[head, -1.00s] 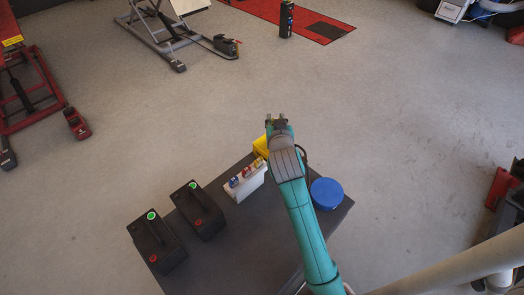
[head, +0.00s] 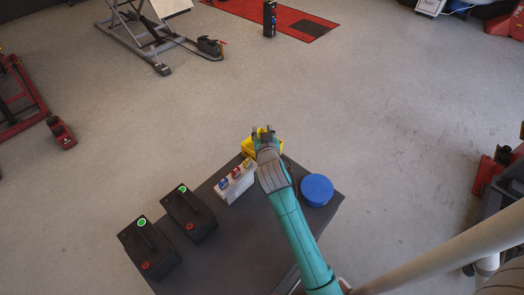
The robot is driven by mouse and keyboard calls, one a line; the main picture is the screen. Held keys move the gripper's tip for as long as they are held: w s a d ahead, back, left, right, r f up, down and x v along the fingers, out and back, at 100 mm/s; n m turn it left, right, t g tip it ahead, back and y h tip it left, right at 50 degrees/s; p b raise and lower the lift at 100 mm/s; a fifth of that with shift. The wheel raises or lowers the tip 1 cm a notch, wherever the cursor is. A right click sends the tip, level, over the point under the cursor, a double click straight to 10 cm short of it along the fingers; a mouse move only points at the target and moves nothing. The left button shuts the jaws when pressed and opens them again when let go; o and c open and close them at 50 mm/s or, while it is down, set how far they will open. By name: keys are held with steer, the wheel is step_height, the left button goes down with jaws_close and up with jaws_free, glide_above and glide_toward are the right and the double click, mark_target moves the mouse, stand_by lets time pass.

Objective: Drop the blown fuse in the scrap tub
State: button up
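My gripper (head: 263,131) is above the far edge of the dark table, in front of a yellow container (head: 248,146) that it partly hides. Its two fingertips stand apart, and I see nothing between them. A white block (head: 234,184) to the left of my arm holds a blue, a red and a yellow fuse (head: 247,162). I cannot tell from this view which fuse is blown. A round blue lidded or filled tub (head: 317,190) stands to the right of my arm. No label shows which container is the scrap tub.
Two black boxes, one (head: 190,214) nearer the white block and one (head: 149,250) at the left, each with a green and a red mark, stand on the dark table (head: 225,253). Open floor lies beyond. A motorcycle lift (head: 150,40) and red mat (head: 290,22) are far back.

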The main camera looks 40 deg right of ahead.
steer(key=shift+o, duration=0.9)
steer(key=v, duration=1.2)
steer(key=shift+a, duration=0.1)
steer(key=s+a+f+n+y, duration=0.1)
steer(key=s+a+f, duration=0.1)
steer(key=s, duration=0.3)
steer(key=s+a+f+n+y, duration=0.2)
steer(key=s+a+f, duration=0.1)
steer(key=s, duration=0.3)
steer(key=s+a+f+n+t+y, duration=0.1)
steer(key=s+a+f+y, duration=0.1)
steer(key=s, duration=0.3)
steer(key=shift+s+a+f+n, duration=0.35)
steer(key=shift+a+f, duration=0.25)
steer(key=shift+a, duration=0.25)
steer(key=s+a+r+y, duration=0.1)
steer(key=s+r, duration=0.1)
steer(key=s, duration=0.7)
steer(key=s+a+r+n+t+y, duration=0.1)
steer(key=s+a+r, duration=0.1)
steer(key=s, duration=0.7)
steer(key=shift+r, duration=0.5)
